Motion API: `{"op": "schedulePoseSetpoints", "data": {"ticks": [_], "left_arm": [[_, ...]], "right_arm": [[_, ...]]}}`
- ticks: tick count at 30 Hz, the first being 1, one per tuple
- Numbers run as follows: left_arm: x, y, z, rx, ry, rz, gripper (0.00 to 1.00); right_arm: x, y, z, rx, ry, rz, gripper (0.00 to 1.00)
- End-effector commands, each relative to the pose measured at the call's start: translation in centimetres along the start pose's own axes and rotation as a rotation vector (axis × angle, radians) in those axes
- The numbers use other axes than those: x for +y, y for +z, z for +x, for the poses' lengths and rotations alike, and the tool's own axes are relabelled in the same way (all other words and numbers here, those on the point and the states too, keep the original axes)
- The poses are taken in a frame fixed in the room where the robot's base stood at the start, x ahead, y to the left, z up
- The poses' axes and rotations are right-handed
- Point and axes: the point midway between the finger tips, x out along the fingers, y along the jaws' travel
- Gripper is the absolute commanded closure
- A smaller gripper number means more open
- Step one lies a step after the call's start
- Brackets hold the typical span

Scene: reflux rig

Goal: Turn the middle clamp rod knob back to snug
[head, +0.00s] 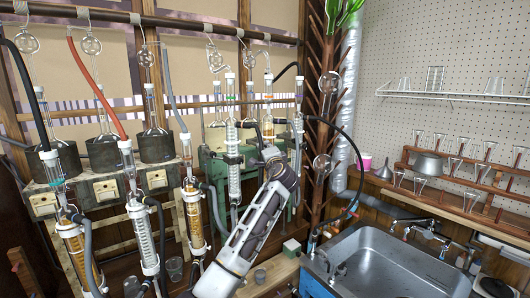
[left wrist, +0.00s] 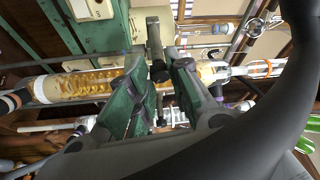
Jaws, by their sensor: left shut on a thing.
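My left gripper (head: 271,154) reaches up from the bottom of the head view to the glassware at the middle of the rig. In the left wrist view its greenish fingers (left wrist: 159,78) are closed around a small dark knob (left wrist: 159,72) at the end of a grey clamp rod (left wrist: 154,38). A glass condenser with an amber coil (left wrist: 85,86) lies across the left of that view, close beside the fingers. In the head view the knob is hidden behind my gripper. My right gripper is in neither view.
Several glass condensers (head: 194,215) with hoses stand left of my arm. A green stand (head: 215,142) is behind the gripper. A dark hose (head: 345,138) loops at the right, above a metal sink (head: 400,262). A wooden rack (head: 455,180) holds glassware by the wall.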

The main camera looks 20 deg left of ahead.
Motion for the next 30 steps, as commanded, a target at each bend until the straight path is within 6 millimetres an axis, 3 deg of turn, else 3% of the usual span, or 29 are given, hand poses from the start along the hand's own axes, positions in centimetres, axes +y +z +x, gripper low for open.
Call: {"op": "schedulePoseSetpoints", "data": {"ticks": [5, 6, 11, 23, 30], "left_arm": [[-0.1, 0.0, 0.0, 0.0, -0.001, -0.001, 1.0], [-0.1, 0.0, 0.0, 0.0, -0.001, -0.001, 0.78], [-0.1, 0.0, 0.0, 0.0, -0.001, 0.0, 0.58], [0.0, 0.0, -0.1, 0.0, 0.0, 0.0, 0.58], [0.1, 0.0, -1.2, 0.001, 0.0, 0.002, 0.58]], "right_arm": [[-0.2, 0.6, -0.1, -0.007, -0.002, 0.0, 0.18], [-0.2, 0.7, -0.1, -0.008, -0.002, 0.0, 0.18], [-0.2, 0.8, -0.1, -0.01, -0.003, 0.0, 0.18], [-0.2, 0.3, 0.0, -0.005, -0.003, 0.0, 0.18], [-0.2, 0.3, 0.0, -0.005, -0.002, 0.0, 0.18]]}}
